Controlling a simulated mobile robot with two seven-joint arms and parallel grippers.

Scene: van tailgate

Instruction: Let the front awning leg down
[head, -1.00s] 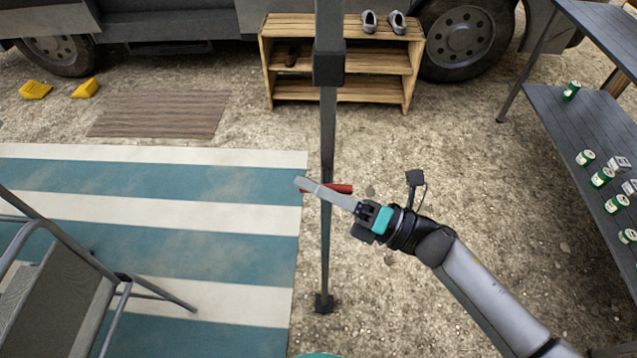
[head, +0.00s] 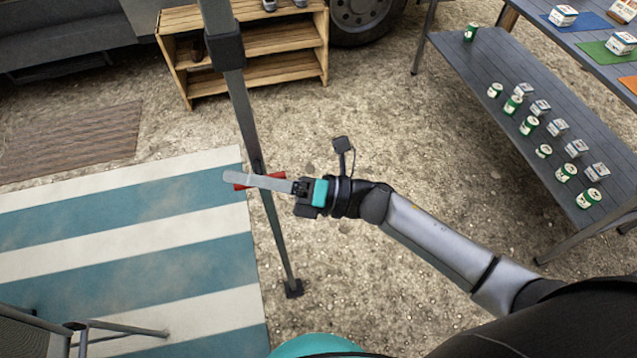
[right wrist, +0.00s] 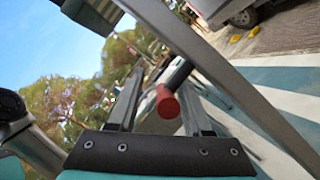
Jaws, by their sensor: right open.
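The front awning leg (head: 255,140) is a dark grey pole with a thicker collar (head: 226,52) high up and a square foot (head: 293,288) on the gravel. A red handle (head: 240,186) shows at mid-height of the leg, partly hidden behind my right gripper (head: 228,178). My right gripper reaches across the leg from the right. In the right wrist view its fingers (right wrist: 160,80) are apart, with the red round end of the handle (right wrist: 167,103) between them. The leg (right wrist: 215,65) runs diagonally past them there. My left gripper is not in view.
A wooden shelf (head: 270,40) stands by the van behind the leg. A grey table (head: 480,75) with several cans and small boxes is at the right. A striped mat (head: 130,240) lies left of the leg, with a chair (head: 115,327) on it. Gravel between leg and table is clear.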

